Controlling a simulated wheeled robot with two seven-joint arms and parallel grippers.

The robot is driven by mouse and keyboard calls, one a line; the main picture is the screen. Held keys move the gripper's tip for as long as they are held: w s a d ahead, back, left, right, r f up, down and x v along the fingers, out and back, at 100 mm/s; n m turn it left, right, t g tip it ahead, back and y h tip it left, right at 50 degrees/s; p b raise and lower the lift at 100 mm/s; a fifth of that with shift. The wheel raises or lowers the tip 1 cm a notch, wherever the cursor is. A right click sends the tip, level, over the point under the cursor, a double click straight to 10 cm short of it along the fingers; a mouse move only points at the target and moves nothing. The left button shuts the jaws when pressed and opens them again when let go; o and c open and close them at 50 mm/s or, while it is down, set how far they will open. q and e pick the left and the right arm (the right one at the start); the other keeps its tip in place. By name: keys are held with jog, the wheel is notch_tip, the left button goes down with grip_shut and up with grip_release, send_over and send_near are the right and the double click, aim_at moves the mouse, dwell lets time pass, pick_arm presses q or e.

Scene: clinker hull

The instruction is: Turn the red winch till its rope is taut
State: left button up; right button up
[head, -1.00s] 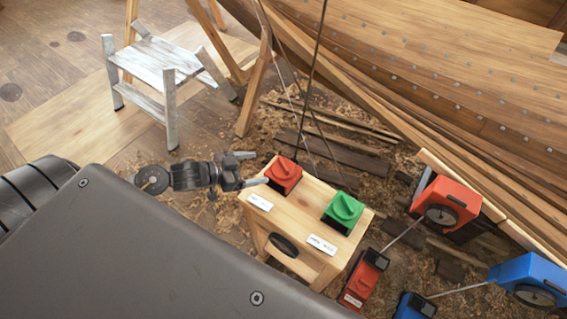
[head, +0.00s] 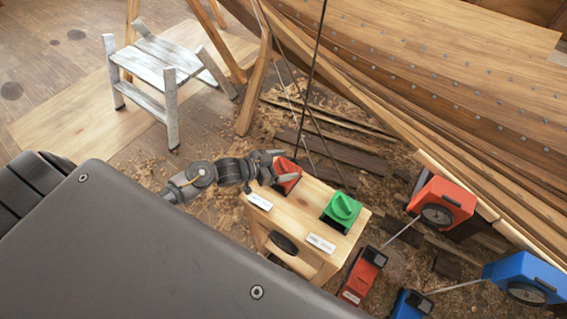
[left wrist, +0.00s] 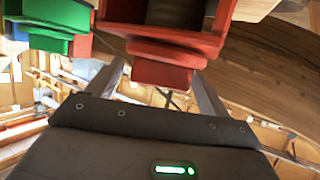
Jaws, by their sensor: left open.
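The red winch (head: 287,178) sits on the left end of a small wooden stand (head: 290,205), left of a green one (head: 342,208). A dark rope (head: 313,75) runs up past the red winch and looks nearly straight; I cannot tell its tension. My left gripper (head: 272,168) is at the red winch's left side. In the left wrist view, my open fingers (left wrist: 162,88) stand on either side of the red winch's knob (left wrist: 162,72), with gaps beside it. Contact is not clear. My right gripper is out of view.
Red (head: 442,206) and blue (head: 524,277) boxes with round dials stand at the right, with rods to smaller units. A white step stool (head: 165,68) stands at the upper left. The planked hull (head: 430,70) fills the upper right. Shavings and timbers lie on the floor.

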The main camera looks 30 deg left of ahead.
pick_arm(q)
jog(key=c, duration=1)
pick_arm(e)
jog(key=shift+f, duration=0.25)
pick_arm(q)
jog(key=shift+w+a+f+m+g+h+b, duration=0.1)
jog(key=shift+f+m+g+h+b, duration=0.05)
jog(key=shift+m+g+h+b, duration=0.8)
jog(key=m+g+h+b, duration=0.1)
jog(key=m+g+b, duration=0.4)
jog(key=b, duration=0.4)
jog(key=m+g+h+b, duration=0.2)
jog(key=m+g+b, duration=0.3)
jog(key=b, duration=0.5)
jog(key=shift+f+m+g+b, duration=0.2)
jog(key=shift+m+g+b, duration=0.1)
jog(key=shift+g, duration=0.15)
jog(key=shift+r+m+g+b, duration=0.25)
jog(key=shift+m+g+b, duration=0.4)
jog(key=shift+b, duration=0.45)
jog(key=o, duration=1)
jog(key=shift+r, duration=0.1)
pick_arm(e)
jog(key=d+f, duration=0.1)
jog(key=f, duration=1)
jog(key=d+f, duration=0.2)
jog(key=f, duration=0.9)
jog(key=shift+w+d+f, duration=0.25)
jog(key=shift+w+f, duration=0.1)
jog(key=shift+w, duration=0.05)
